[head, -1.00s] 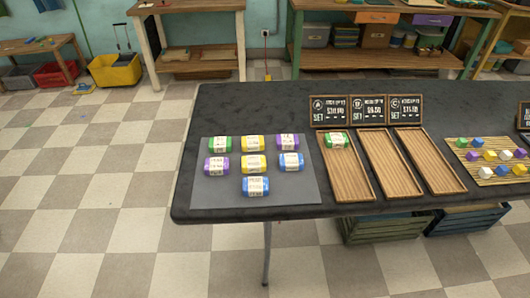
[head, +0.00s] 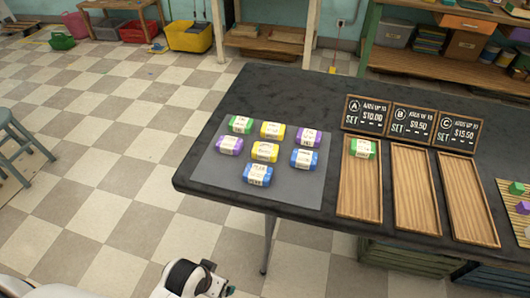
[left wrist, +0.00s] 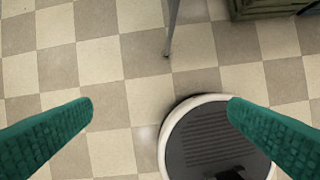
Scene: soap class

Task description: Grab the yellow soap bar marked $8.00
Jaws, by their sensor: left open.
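Two yellow soap bars lie on the grey mat (head: 212,172) in the head view. The back yellow bar (head: 272,124) is in the back row between a green bar (head: 240,118) and a purple bar (head: 308,130). The middle yellow bar (head: 260,158) is between a purple bar (head: 229,139) and a blue bar (head: 304,152). Another blue bar (head: 257,183) lies in front. The prices on the wrapped labels are too small to read. My left gripper (left wrist: 160,103) is open and empty above the floor, well away from the soap. My right gripper is out of view.
Three wooden trays stand right of the mat; tray A (head: 358,205) holds a green bar (head: 362,142), while tray B (head: 416,215) and tray C (head: 470,220) are empty. Price signs (head: 411,124) stand behind them. The dark table's front edge (head: 215,196) lies between the floor and the mat.

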